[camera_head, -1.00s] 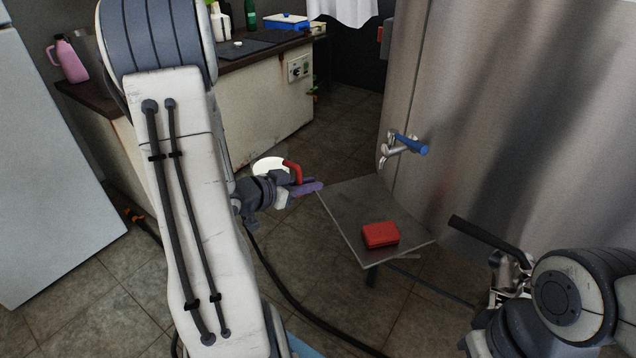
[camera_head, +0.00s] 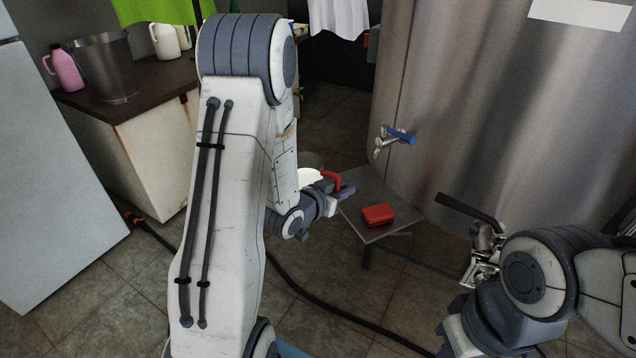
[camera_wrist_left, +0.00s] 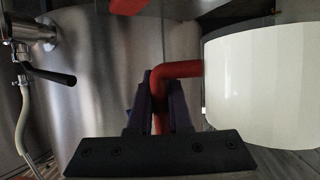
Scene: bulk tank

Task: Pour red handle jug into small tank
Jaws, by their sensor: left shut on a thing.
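The jug has a white body (camera_head: 308,175) and a red handle (camera_head: 331,177); in the head view my left arm partly hides it. My left gripper (camera_head: 346,192), with purple fingers, is shut on the handle and holds the jug in the air, left of the low table. In the left wrist view the red handle (camera_wrist_left: 180,69) runs between the fingers (camera_wrist_left: 159,105), and the white body (camera_wrist_left: 262,85) is at the right. A large steel tank (camera_head: 510,110) stands at the right; I cannot tell which tank is the small one.
A low grey table (camera_head: 365,185) holds a red box (camera_head: 378,214). A blue-handled tap (camera_head: 397,136) and a black lever (camera_head: 468,207) stick out near the tank. A hose (camera_head: 330,312) crosses the tiled floor. A counter (camera_head: 150,165) with a bucket (camera_head: 105,65) is at left.

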